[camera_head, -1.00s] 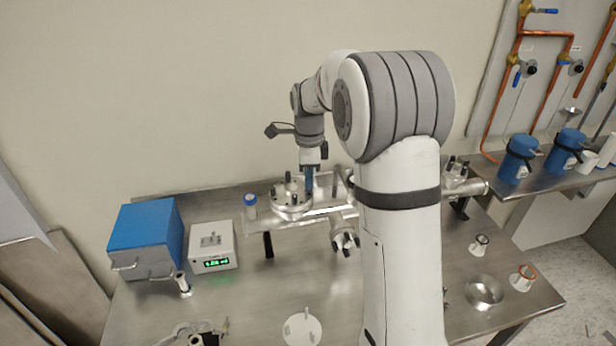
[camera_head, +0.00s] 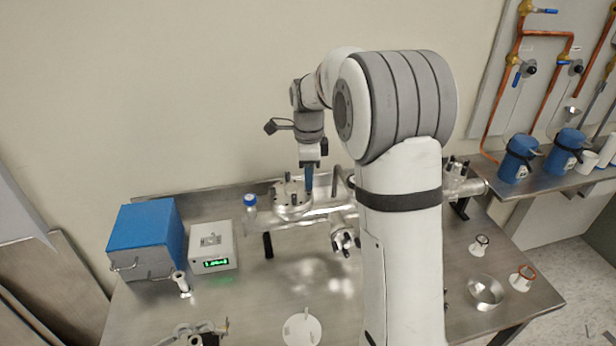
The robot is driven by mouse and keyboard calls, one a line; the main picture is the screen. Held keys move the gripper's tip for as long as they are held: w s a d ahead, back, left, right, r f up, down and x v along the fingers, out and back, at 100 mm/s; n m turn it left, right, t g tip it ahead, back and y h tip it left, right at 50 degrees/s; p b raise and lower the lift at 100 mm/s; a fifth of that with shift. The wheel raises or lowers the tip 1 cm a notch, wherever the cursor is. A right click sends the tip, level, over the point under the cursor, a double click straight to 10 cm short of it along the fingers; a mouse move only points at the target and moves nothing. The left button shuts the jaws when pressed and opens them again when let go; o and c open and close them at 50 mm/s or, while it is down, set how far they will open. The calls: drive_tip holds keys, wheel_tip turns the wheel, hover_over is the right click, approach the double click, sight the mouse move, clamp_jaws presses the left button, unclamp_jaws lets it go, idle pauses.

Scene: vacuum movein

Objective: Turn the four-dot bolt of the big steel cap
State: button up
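The big steel cap (camera_head: 291,208) is a round flange with several dark bolts standing up around its top. It sits on the steel pipework at the middle of the bench. My gripper (camera_head: 309,184) points straight down over the right side of the cap, with its tip at or just above a bolt there. The tip is small and dark blue, and I cannot tell whether it is closed on a bolt. Dot marks on the bolts are too small to read, so I cannot tell which one has four dots.
A blue box (camera_head: 147,240) and a white meter (camera_head: 212,247) with a green display stand at the left. A blue-capped bottle (camera_head: 250,205) stands close left of the cap. A white disc (camera_head: 302,328) lies in front. A steel bowl (camera_head: 484,291) sits at the right.

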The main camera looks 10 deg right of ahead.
wheel_tip(320, 180, up, 7)
drive_tip(key=shift+f, duration=0.1)
idle(0.3)
